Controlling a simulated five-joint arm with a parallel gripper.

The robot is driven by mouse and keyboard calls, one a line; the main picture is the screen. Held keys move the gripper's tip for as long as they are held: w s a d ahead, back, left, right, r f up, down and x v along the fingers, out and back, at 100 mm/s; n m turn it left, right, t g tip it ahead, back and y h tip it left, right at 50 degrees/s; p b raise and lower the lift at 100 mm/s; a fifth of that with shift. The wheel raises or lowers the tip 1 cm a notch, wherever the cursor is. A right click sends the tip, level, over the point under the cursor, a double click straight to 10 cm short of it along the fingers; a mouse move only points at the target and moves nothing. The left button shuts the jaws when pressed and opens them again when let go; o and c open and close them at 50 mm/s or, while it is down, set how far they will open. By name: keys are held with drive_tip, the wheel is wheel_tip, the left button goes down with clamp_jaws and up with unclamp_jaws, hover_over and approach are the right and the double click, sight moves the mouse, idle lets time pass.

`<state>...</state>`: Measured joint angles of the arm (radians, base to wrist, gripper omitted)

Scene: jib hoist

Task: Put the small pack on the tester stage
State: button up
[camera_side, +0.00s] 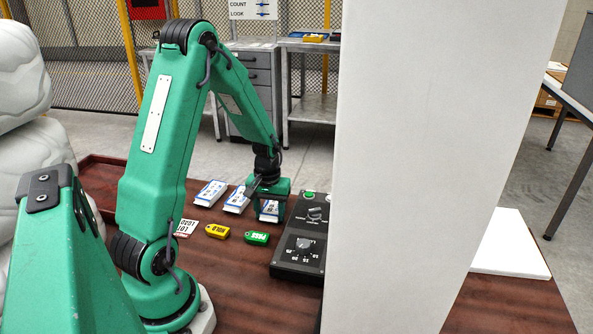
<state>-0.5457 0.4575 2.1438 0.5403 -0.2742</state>
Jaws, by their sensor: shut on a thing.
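My gripper (269,202) is low over the brown table, shut on a white and blue pack (270,212). The jaws cover part of this pack, and I cannot tell whether it touches the table. Two similar packs, a middle one (236,201) and a left one (210,193), lie to its left. A black control box (299,252) with knobs and a green button is just right of my gripper. I cannot make out the tester stage; a broad pale pillar hides much of the table's right part.
The pale pillar (430,170) fills the right foreground. A yellow tag (217,232), a green tag (257,238) and a printed card (186,228) lie in front of the packs. A white slab (511,245) shows right of the pillar.

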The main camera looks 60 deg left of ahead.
drive_tip(key=shift+r, duration=0.15)
drive_tip(key=shift+r, duration=0.95)
drive_tip(key=shift+d+r, duration=0.2)
drive_tip(key=shift+r, duration=0.95)
drive_tip(key=d+r, duration=0.2)
drive_tip(key=d, duration=0.1)
drive_tip(key=d+r, duration=0.2)
drive_tip(key=d, duration=0.2)
drive_tip(key=d+r, duration=0.2)
drive_tip(key=d, duration=0.2)
drive_tip(key=shift+d+r, duration=0.15)
drive_tip(key=shift+r, duration=0.1)
drive_tip(key=shift+a+r+m, duration=0.35)
drive_tip(key=shift+a+m, duration=0.25)
drive_tip(key=shift+m, duration=0.6)
drive_tip(key=shift+a+r+m, duration=0.3)
drive_tip(key=shift+a+m, duration=0.25)
drive_tip(key=shift+m, duration=0.65)
